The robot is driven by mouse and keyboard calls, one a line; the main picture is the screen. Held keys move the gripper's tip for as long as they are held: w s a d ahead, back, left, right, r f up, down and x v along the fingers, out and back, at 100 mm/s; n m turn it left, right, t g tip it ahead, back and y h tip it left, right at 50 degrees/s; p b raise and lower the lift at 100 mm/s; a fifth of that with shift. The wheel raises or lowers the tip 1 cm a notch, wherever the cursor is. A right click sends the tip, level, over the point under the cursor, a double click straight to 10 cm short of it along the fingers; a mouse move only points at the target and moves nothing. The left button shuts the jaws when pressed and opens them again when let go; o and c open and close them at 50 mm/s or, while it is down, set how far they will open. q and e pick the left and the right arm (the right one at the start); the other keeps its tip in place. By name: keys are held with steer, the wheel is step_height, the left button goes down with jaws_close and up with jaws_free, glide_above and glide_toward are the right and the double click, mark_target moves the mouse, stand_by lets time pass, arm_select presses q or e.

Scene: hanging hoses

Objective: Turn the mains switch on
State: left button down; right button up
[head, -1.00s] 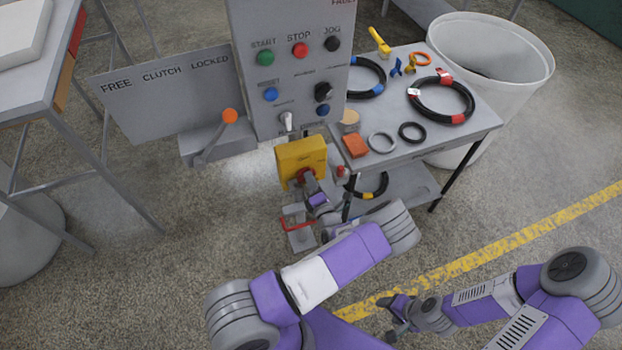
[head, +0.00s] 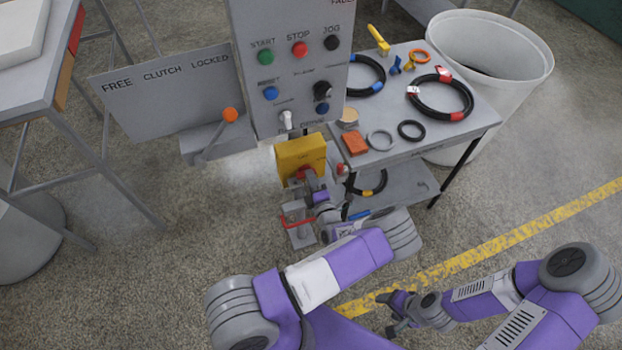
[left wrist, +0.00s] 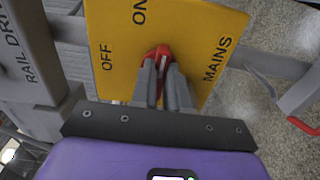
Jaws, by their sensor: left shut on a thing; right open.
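The mains switch is a yellow box (head: 301,153) below the grey control panel in the head view. In the left wrist view its yellow face (left wrist: 190,28) is marked OFF, ON and MAINS. Its red handle (left wrist: 158,53) sits between the two grey fingers of my left gripper (left wrist: 162,80), which is shut on it. The fingers hide much of the handle, so I cannot tell its exact setting. In the head view my left gripper (head: 310,182) is at the front of the box. My right gripper (head: 387,315) is open and empty, low above the floor.
The control panel (head: 280,20) carries several buttons and knobs. A clutch lever with an orange knob (head: 230,115) stands to the left. A grey table (head: 470,105) with hoses and rings is at right, beside a white bin (head: 535,80).

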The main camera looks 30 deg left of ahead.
arm_select(q)
steer(key=c, duration=1.1)
jaws_free()
steer(key=v, duration=0.7)
steer(key=shift+s+d, duration=0.2)
